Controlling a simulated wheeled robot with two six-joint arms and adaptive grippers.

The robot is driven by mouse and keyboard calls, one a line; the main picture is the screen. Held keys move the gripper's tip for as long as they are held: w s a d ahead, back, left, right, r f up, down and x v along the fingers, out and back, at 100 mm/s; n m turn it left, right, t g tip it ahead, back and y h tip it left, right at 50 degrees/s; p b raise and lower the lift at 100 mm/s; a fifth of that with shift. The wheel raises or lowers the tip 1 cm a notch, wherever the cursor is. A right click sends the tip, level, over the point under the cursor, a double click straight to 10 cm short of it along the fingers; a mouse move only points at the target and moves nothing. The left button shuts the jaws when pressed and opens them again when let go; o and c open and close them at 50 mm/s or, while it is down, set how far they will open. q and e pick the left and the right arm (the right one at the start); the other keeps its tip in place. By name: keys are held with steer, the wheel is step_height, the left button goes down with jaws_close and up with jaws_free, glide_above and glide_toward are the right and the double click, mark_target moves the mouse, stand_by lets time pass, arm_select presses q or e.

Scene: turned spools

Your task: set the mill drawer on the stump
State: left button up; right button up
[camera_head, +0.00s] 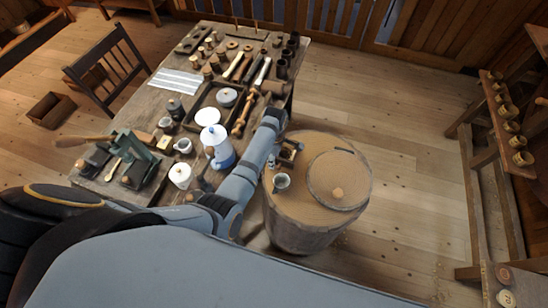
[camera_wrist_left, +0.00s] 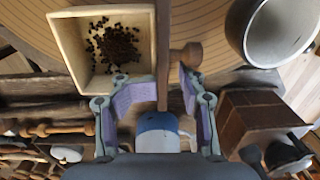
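The mill drawer is a pale open wooden box holding dark beans. In the left wrist view its pale wall (camera_wrist_left: 62,45) shows at upper left, with a darker front panel (camera_wrist_left: 168,40) and round knob (camera_wrist_left: 192,54). In the head view the left arm reaches to the stump's left edge, partly covering the drawer (camera_head: 290,150). My right gripper is not in view.
The cluttered table (camera_head: 150,97) holds a blue-and-white pot (camera_head: 218,148). Floor right of the stump is clear.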

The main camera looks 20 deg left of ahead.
arm_select(q)
steer(key=shift+o, duration=0.6)
step_height(320, 180, up, 7)
steer(key=p, duration=0.6)
steer(key=shift+w+r, duration=0.15)
steer(key=shift+r, duration=0.05)
steer(key=shift+w+r+b, duration=0.1)
steer(key=shift+r+b, duration=0.3)
steer(key=shift+r, duration=2)
